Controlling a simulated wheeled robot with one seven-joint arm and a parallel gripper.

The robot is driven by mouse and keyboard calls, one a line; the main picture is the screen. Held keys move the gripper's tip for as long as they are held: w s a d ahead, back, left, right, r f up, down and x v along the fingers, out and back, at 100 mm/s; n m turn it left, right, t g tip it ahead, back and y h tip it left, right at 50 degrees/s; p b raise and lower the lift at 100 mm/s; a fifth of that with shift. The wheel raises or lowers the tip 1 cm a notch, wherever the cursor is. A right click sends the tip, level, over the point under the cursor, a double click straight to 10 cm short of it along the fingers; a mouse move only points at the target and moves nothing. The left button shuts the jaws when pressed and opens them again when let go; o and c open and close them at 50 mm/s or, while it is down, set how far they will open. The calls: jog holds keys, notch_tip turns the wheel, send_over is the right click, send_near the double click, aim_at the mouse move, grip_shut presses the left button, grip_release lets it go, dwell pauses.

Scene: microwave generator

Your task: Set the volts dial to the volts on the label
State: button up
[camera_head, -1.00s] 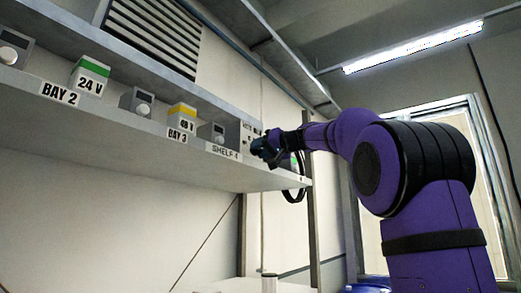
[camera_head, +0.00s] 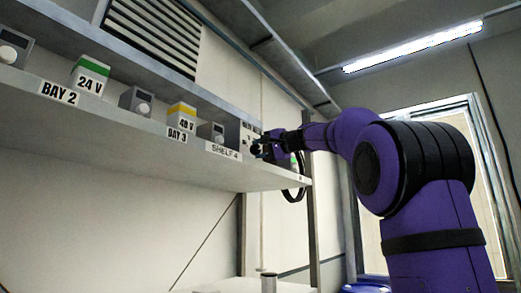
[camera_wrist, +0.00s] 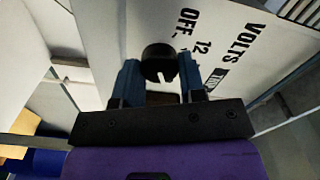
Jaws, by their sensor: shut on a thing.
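The volts dial (camera_wrist: 157,62) is a round black knob on a pale panel (camera_wrist: 110,25), seen in the wrist view. A pale notch shows on its lower right side. The panel prints VOLTS, OFF and 12, with a dark boxed marking partly hidden near my right finger. My gripper (camera_wrist: 158,75) has its blue fingers on both sides of the dial and is shut on it. In the head view the gripper (camera_head: 262,149) is at the front of a grey box (camera_head: 249,130) on the shelf's right part; the dial is hidden there.
The long shelf (camera_head: 120,130) holds a green-topped 24 V block (camera_head: 90,76), a yellow-topped 48 V block (camera_head: 181,115) and several grey units with white knobs. Tags read BAY 2, BAY 3 and SHELF 4. A green object (camera_head: 294,160) stands behind my gripper.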

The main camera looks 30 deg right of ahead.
dwell(0.3)
jog(key=o, duration=0.8)
jog(key=shift+o, duration=0.6)
jog(key=shift+f, duration=0.15)
jog(key=shift+d, duration=0.1)
